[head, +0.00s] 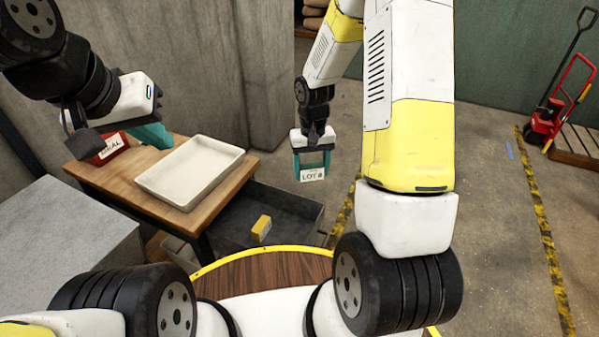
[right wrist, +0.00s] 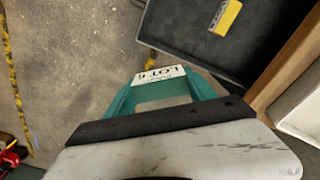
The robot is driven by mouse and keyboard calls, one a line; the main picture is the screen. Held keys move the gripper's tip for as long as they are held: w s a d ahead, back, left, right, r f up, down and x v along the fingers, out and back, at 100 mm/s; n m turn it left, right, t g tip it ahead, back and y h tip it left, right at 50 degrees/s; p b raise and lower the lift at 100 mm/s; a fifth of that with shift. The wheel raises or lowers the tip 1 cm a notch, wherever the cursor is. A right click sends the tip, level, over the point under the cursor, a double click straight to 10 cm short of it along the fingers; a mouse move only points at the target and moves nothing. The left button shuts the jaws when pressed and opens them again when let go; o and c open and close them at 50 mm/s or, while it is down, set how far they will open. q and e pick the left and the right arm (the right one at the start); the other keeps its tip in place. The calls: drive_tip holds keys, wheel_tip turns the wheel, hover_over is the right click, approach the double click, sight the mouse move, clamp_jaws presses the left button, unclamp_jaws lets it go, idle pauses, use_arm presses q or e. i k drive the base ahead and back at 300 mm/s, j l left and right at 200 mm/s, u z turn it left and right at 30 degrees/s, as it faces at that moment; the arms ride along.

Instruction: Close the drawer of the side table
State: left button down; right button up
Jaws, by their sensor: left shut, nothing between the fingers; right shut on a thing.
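The wooden side table (head: 110,183) stands left of centre in the head view. Its dark grey drawer (head: 289,238) is pulled out toward the right, with a small yellow box (head: 261,228) inside. The drawer (right wrist: 180,42) and yellow box (right wrist: 225,16) also show at the top of the right wrist view. My right gripper (head: 311,168) is above and beyond the drawer's far right side, shut on a white card marked LOT (head: 313,175); the card (right wrist: 160,76) spans its teal fingertips in the right wrist view. My left gripper (head: 152,136) is shut and empty by the tabletop's back left.
A white tray (head: 190,148) and a red box with a MEAL label (head: 108,153) are on the tabletop. A grey block (head: 62,240) stands at the left. A concrete wall is behind. Open floor (head: 485,230) lies to the right, with a red pallet jack (head: 548,118) further off.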

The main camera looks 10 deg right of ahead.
sight(297, 220)
drive_tip(key=j+z, duration=0.15)
drive_tip(key=z, duration=1.3)
drive_tip(key=k+z, duration=0.25)
drive_tip(key=k, duration=0.15)
